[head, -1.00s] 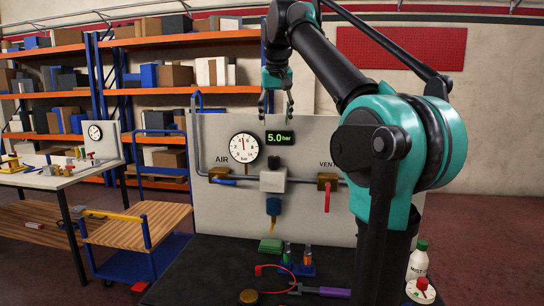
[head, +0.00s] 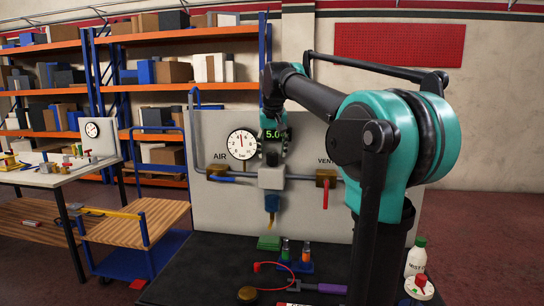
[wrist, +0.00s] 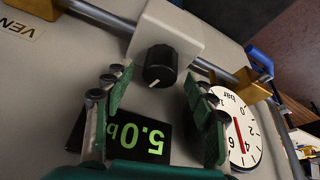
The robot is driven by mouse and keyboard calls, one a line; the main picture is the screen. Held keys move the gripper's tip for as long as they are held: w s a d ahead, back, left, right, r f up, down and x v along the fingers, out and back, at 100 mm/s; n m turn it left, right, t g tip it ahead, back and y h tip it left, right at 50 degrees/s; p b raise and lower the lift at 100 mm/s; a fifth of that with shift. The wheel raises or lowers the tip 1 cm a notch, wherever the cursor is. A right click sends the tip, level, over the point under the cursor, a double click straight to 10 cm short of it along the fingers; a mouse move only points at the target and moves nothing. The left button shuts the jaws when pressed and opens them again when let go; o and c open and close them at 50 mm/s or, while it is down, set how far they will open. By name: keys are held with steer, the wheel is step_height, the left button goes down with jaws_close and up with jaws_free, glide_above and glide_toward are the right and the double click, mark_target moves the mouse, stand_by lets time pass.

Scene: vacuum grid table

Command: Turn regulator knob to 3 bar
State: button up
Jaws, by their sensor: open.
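The regulator is a pale block (head: 271,178) on the upright panel. Its black knob (wrist: 160,66), with a light pointer mark, shows clearly in the wrist view; in the head view my gripper makes it hard to see. My gripper (head: 272,152) is open and empty, just above the regulator. In the wrist view its fingers (wrist: 158,84) stand apart, with the knob beyond and between them, and no grip on it. The digital display (wrist: 138,134) reads 5.0 bar and is partly covered by my gripper in the head view. The round gauge (head: 242,144) is left of it.
A blue-handled AIR valve (head: 220,172) is left of the regulator and a red-handled VENT valve (head: 326,182) right. A yellowish-tipped blue bowl (head: 271,202) hangs below.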

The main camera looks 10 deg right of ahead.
steer(key=shift+x, duration=1.05)
steer(key=c, duration=1.2)
